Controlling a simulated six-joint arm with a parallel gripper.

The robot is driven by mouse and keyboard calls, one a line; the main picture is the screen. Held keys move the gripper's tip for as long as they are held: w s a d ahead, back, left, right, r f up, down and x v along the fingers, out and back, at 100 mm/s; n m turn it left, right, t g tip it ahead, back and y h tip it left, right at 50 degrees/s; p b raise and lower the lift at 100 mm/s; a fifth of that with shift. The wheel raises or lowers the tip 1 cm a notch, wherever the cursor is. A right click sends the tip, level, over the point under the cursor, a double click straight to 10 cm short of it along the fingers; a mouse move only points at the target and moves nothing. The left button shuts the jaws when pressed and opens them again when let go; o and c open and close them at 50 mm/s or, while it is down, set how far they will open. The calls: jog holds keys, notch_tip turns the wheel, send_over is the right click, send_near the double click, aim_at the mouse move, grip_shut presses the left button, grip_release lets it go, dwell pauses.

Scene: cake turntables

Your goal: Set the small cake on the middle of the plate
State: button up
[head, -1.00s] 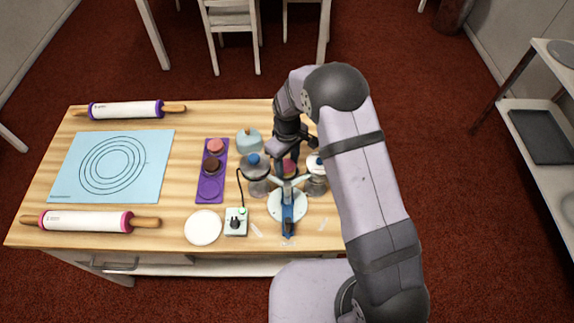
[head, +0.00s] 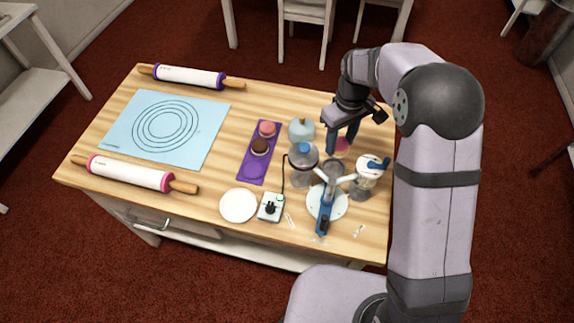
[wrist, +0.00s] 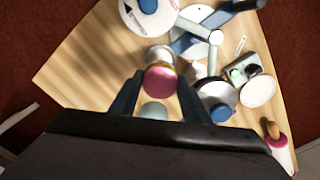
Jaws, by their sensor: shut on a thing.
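The small cake (head: 342,146) has a magenta top. It is between the fingers of my gripper (head: 342,143), behind the three-armed turntable. In the wrist view my gripper (wrist: 158,95) is shut on the small cake (wrist: 160,82), with a pale golden part showing beyond the magenta. The plate, a plain white disc (head: 239,206), lies empty near the table's front edge, left of the turntable. The plate also shows in the wrist view (wrist: 257,91), right of the held cake. The cake is well apart from it.
The turntable (head: 327,213) has pale arms and a blue part; glass-like vessels with blue knobs (head: 303,172) and (head: 366,181) flank it. A control box (head: 271,207) with a cable stands beside the plate. A purple tray (head: 252,171) holds pink and brown cakes. Rolling pins and a blue mat (head: 120,128) lie left.

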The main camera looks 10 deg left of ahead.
jog(key=w+a+r+m, duration=0.1)
jog(key=w+r+m, duration=0.2)
jog(key=w+r, duration=0.15)
jog(key=n+b, duration=0.3)
jog(key=b, duration=0.3)
send_over(238, 205)
notch_tip(238, 205, down, 6)
jog(key=shift+f+p, duration=1.35)
jog(key=shift+f, duration=3.55)
jog(key=shift+f, duration=0.15)
jog(key=o, duration=1.1)
jog(key=shift+d, duration=0.1)
